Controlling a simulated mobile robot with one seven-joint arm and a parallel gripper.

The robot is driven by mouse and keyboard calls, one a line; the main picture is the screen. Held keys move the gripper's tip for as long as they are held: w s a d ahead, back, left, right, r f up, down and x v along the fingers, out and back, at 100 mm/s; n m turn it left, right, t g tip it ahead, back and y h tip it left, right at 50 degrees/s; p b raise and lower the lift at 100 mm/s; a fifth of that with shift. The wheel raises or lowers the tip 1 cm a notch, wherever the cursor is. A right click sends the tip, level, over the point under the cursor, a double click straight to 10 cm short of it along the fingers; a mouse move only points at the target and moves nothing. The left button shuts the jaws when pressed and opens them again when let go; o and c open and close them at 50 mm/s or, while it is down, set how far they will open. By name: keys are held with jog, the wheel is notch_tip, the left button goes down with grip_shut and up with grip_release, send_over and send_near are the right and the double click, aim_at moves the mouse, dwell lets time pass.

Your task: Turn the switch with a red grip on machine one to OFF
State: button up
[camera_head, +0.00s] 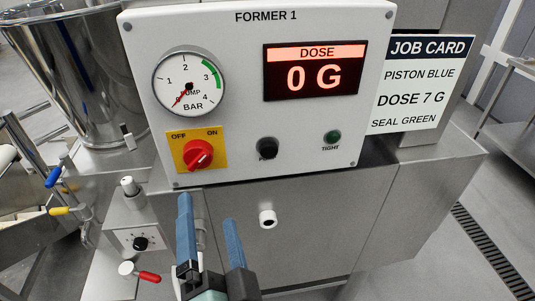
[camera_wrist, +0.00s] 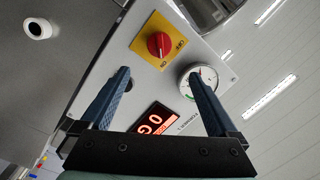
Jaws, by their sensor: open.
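The switch with a red grip (camera_head: 198,154) sits on a yellow plate (camera_head: 178,151) at the lower left of the white FORMER 1 panel (camera_head: 225,60). OFF is printed at the plate's upper left and ON at its upper right. The white mark on the grip points up and right, toward ON. My gripper (camera_head: 210,211) is open and empty, its blue fingers below the panel and apart from the switch. In the wrist view the red grip (camera_wrist: 159,45) shows beyond the fingertips of my gripper (camera_wrist: 158,75), roughly centred between them.
The panel also holds a pressure gauge (camera_head: 188,84), a red display (camera_head: 314,71) reading 0 G, a black knob (camera_head: 267,148) and a green lamp (camera_head: 332,137). A white round fitting (camera_head: 267,218) protrudes below. A red-handled valve (camera_head: 148,276) and steel hopper (camera_head: 80,70) stand left.

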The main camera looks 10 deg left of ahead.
aim_at(198, 164)
jog(key=p+x, duration=0.1)
jog(key=x, duration=0.3)
jog(key=p+x, duration=0.1)
jog(key=x, duration=0.2)
jog(key=p+x, duration=0.1)
jog(key=x, duration=0.3)
jog(key=shift+w+a+f, duration=0.15)
jog(key=shift+a+f, duration=0.05)
jog(key=shift+a, duration=0.3)
jog(key=shift+w+a+f, duration=0.1)
jog(key=shift+w+a, duration=0.1)
jog(key=shift+w, duration=0.45)
jog(key=shift+c, duration=0.2)
jog(key=c, duration=1.3)
